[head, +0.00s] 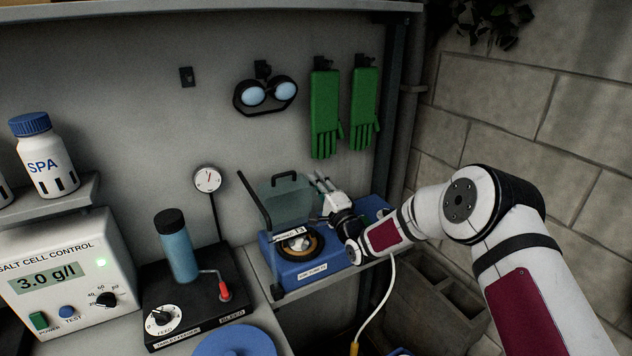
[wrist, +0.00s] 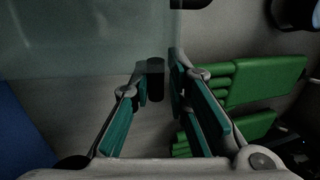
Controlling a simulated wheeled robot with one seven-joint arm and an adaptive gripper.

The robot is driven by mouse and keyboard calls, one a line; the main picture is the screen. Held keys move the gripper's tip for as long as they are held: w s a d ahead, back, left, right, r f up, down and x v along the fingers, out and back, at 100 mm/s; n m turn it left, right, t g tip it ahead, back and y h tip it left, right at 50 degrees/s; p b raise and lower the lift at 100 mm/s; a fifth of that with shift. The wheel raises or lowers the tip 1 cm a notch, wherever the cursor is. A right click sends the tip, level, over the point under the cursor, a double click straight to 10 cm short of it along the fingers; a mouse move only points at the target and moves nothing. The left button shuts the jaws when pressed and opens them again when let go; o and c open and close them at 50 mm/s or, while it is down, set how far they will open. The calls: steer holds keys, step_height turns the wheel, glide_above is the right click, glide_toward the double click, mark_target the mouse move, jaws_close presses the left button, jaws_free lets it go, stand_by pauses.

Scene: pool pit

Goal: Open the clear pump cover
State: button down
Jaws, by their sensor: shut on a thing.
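The clear pump cover (head: 289,200) is a see-through panel with dark edges and a black handle on top. It stands raised over the blue pump box (head: 312,274), which has a round opening with a light part inside. My gripper (head: 319,180) is at the cover's right edge. In the wrist view, the clear panel (wrist: 80,35) fills the upper left, and my gripper's teal-padded fingers (wrist: 157,62) are on either side of a short dark cylinder (wrist: 155,82) at the panel's corner. The exact contact is partly hidden.
Green gloves (head: 325,110) and goggles (head: 265,94) hang on the back wall. A gauge (head: 207,179), a blue bottle on a black feeder (head: 177,250) and a salt cell control box (head: 65,270) stand to the left. A block wall (head: 540,95) is at right.

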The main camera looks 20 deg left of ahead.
steer(key=c, duration=1.7)
jaws_free()
steer(key=shift+s+a+f+g, duration=0.1)
steer(key=shift+f+g, duration=0.2)
steer(key=shift+f, duration=0.25)
steer(key=shift+o, duration=0.2)
steer(key=shift+r, duration=0.1)
steer(key=shift+r, duration=0.2)
steer(key=v, duration=1.2)
steer(key=shift+a+f, duration=0.1)
